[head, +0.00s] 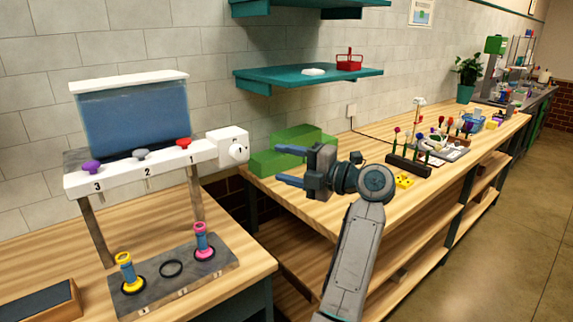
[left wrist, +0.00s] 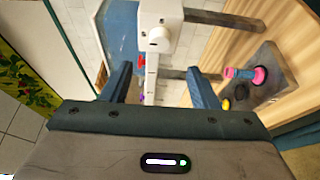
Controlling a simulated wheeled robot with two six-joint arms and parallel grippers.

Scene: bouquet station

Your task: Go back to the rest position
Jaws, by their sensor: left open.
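My left gripper (head: 284,165) is held in the air in front of the bench, with its fingers apart and nothing between them. The fingers point left, towards the dispenser stand (head: 130,172) with its blue tank. In the left wrist view the open gripper (left wrist: 160,85) faces the same stand, with the white box (left wrist: 158,36) and its knob beyond the fingers. My right gripper is in neither view.
A yellow vase (head: 127,272) and a pink vase (head: 203,242) stand on the grey base, either side of an empty ring (head: 171,268). Green blocks (head: 283,155) lie behind my gripper. A dark flower rack (head: 408,166) and yellow piece (head: 404,181) stand to its right.

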